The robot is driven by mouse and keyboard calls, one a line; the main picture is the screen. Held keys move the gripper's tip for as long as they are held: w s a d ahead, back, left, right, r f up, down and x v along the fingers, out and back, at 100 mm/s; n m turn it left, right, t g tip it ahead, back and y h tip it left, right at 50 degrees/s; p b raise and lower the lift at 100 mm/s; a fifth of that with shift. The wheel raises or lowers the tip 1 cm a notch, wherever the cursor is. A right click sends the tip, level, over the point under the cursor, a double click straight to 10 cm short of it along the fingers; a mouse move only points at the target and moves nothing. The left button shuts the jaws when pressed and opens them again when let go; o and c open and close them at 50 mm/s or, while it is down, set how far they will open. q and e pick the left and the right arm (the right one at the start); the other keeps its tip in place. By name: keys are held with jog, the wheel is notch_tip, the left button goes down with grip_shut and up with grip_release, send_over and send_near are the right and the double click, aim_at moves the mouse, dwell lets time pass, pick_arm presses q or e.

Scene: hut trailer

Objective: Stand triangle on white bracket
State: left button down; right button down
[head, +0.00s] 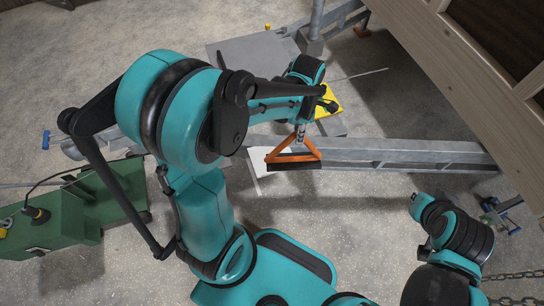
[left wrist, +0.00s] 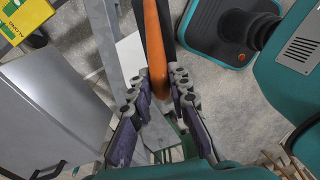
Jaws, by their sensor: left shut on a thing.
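The triangle (head: 312,149) is an orange warning triangle with a dark base bar. My left gripper (head: 300,134) is shut on it near its top and holds it with the base bar lowest in the head view. In the left wrist view its orange edge (left wrist: 155,45) runs up between the fingers of my left gripper (left wrist: 160,100). The white bracket (head: 257,163) looks like a pale plate beside the grey trailer beam, left of the triangle and partly behind it. It also shows in the left wrist view (left wrist: 129,52). Whether triangle and bracket touch is unclear.
The grey metal trailer beam (head: 400,151) runs right from the triangle to the wooden hut (head: 440,60). A yellow box (head: 327,101) lies behind my left wrist. A green cabinet (head: 75,215) stands at left. Concrete floor (head: 350,215) is open in front.

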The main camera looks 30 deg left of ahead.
pick_arm(q)
jog(key=n, duration=0.2)
jog(key=shift+s+f+n, duration=0.15)
jog(key=shift+n, duration=0.15)
jog(key=shift+a+f+n, duration=0.1)
jog(key=shift+a+n, duration=0.05)
jog(key=shift+n, duration=0.15)
jog(key=w+a+f+b, duration=0.3)
jog(key=a+f+b, duration=0.3)
jog(key=a+f, duration=0.4)
jog(key=shift+w+a+f, duration=0.15)
jog(key=shift+a+f, duration=0.25)
